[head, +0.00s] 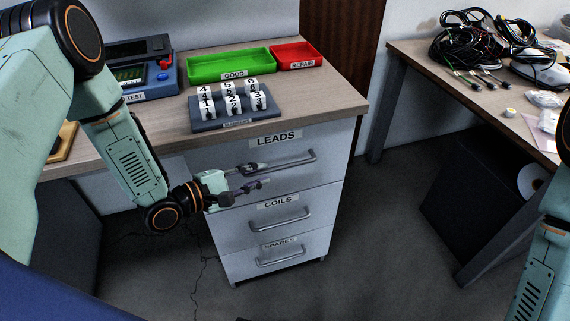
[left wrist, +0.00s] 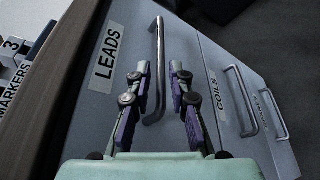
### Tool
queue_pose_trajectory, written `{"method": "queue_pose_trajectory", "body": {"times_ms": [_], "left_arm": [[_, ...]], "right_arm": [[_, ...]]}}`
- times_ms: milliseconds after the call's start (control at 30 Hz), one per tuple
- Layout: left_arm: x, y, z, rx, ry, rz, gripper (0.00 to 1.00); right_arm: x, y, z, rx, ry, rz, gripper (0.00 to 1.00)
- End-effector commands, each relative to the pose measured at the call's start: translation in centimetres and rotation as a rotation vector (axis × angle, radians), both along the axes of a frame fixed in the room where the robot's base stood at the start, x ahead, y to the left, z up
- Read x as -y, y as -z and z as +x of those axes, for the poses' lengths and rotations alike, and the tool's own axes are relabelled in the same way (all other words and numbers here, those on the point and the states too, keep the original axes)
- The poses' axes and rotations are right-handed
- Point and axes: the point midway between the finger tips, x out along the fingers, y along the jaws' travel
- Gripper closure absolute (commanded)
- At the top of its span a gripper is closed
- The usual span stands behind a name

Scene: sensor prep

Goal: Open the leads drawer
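The leads drawer (head: 228,158) is the top drawer of a grey cabinet under the bench. It is closed, with a LEADS label and a metal bar handle (head: 295,160). My left gripper (head: 262,174) is in front of this drawer, at the left end of the handle. In the left wrist view the gripper (left wrist: 160,92) is open, and the lower end of the handle (left wrist: 158,60) lies between its fingers in the picture. I cannot tell whether a finger touches the handle. My right gripper is out of view; only part of my right arm shows at the right edge.
The COILS drawer (head: 260,222) and the SPARES drawer (head: 245,264) are closed below. On the bench are a marker block (head: 212,124), a green GOOD tray (head: 208,75), a red REPAIR tray (head: 318,55) and a blue tester (head: 164,82). Floor in front is clear.

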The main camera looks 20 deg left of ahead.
Motion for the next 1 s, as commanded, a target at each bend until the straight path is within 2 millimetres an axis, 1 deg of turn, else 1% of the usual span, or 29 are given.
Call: {"method": "queue_pose_trajectory", "body": {"times_ms": [333, 500, 633, 867, 1000], "left_arm": [[2.8, 1.3, 3.5, 0.002, 0.002, 0.004, 0.79], [3.7, 1.6, 5.1, 0.001, 0.001, 0.004, 0.79], [4.0, 1.7, 5.6, 0.0, 0.002, 0.003, 0.79], [4.1, 1.6, 5.8, 0.0, 0.001, 0.002, 0.79], [4.1, 1.6, 5.7, 0.0, 0.001, 0.002, 0.9]], "right_arm": [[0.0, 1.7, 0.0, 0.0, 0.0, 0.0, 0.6], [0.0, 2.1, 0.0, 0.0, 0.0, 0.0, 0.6], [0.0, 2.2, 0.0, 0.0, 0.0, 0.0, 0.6], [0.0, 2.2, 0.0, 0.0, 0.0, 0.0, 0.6], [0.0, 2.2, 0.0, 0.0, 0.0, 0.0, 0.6]]}}
